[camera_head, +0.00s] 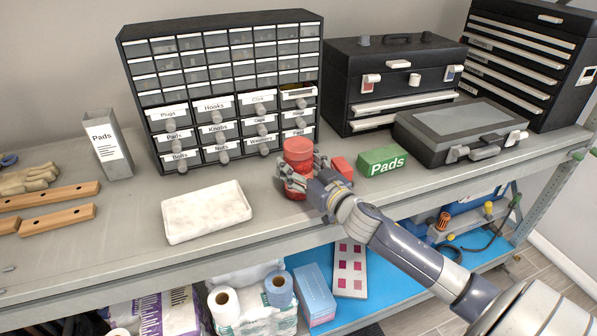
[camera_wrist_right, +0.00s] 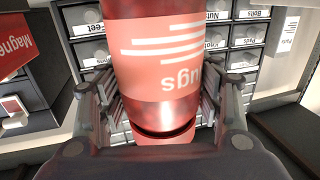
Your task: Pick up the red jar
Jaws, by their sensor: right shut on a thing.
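The red jar (camera_head: 298,152) stands upright at the shelf's front half, before the drawer cabinet. It has a red lid, and in the right wrist view the jar (camera_wrist_right: 158,60) fills the middle with a pale label showing part of a word. My right gripper (camera_head: 294,180) reaches in from the right and is shut on the jar, with a finger on each side. Its fingers also show in the right wrist view (camera_wrist_right: 160,112). The jar's lower part is partly hidden by the gripper. Whether its base touches the shelf, I cannot tell. My left gripper is out of view.
A small red box (camera_head: 341,167) and a green Pads box (camera_head: 382,161) sit just right of the gripper. The labelled drawer cabinet (camera_head: 151,98) stands close behind. A white tray (camera_head: 207,212) lies to the left. A grey case (camera_head: 455,133) is farther right.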

